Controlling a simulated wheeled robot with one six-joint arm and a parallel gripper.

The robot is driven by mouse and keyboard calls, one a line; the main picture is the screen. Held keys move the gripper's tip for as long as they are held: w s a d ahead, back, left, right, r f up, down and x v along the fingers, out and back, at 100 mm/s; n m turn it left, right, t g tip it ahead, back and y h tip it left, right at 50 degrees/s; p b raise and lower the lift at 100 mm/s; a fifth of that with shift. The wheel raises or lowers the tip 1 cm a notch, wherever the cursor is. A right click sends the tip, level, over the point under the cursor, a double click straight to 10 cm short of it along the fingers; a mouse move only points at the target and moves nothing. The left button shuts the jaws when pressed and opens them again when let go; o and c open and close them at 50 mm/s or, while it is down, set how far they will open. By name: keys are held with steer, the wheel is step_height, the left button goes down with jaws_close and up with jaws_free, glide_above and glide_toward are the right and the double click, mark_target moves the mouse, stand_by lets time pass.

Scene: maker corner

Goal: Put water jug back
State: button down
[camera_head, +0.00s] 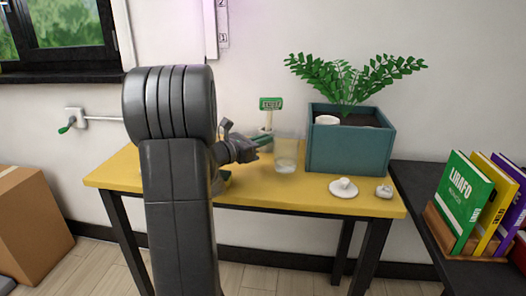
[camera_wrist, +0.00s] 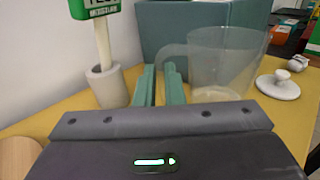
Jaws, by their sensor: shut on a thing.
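The clear water jug (camera_head: 287,154) stands upright at the yellow table's middle, in front of the teal planter box, with a little liquid low in it. In the wrist view the jug (camera_wrist: 221,65) is just right of my fingers, and its see-through handle reaches left to them. My gripper (camera_head: 262,142) comes from the left at the jug's side. In the wrist view my gripper's green fingers (camera_wrist: 160,84) are shut on the jug's handle. I cannot tell for certain whether the jug's base touches the table.
The teal planter box (camera_head: 349,150) with a fern stands right behind the jug. A white pot (camera_wrist: 107,86) with a green sign (camera_head: 270,104) is behind my gripper. A white lid-like piece (camera_head: 343,188) and a small grey thing (camera_head: 384,191) lie at the table's front right.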

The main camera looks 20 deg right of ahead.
steer(key=shift+f, duration=1.15)
steer(key=shift+f+b, duration=0.25)
steer(key=shift+b, duration=0.1)
steer(key=c, duration=1.5)
jaws_free()
steer(key=shift+r, duration=0.25)
steer(key=p+v, duration=0.1)
steer(key=v, duration=1.1)
steer(key=shift+p, duration=0.4)
steer(key=shift+d, duration=0.1)
